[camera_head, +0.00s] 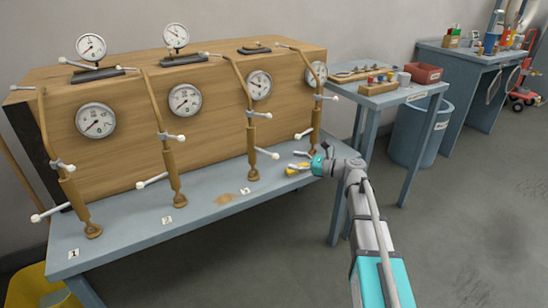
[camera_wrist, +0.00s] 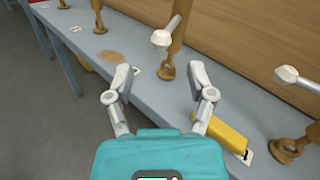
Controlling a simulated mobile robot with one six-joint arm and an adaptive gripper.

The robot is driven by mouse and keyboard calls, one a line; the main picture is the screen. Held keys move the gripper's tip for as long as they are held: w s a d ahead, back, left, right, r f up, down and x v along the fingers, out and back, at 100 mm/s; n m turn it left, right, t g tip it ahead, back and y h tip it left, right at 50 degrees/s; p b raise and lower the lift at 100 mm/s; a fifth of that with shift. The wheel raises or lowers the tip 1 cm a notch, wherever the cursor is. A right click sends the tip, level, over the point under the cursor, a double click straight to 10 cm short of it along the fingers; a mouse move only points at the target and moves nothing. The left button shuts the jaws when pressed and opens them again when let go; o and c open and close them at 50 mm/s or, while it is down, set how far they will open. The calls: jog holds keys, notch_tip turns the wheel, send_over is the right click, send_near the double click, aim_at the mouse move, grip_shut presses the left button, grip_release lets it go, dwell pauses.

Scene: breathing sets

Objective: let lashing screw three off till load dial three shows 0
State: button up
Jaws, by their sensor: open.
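Lashing screw three (camera_head: 252,138) is a brass upright with a white-knobbed handle (camera_head: 268,153), standing by label 3 (camera_head: 245,190). In the wrist view its lower part and round foot (camera_wrist: 167,70) lie just beyond the fingers, with a white knob (camera_wrist: 162,39) pointing at the camera. Load dial three (camera_head: 259,85) is a white round gauge on the wooden block behind; its reading is too small to tell. My gripper (camera_head: 299,161), also in the wrist view (camera_wrist: 160,88), is open and empty, to the right of screw three and apart from it.
Screws one (camera_head: 75,195), two (camera_head: 170,160) and four (camera_head: 316,115) stand on the same grey bench (camera_head: 130,228). A yellow object (camera_wrist: 228,136) lies by screw four's foot. A side table (camera_head: 400,97) stands right. The floor in front is free.

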aim_at(275, 156)
jog(key=shift+x, duration=3.6)
jog(key=shift+c, duration=0.2)
grip_shut()
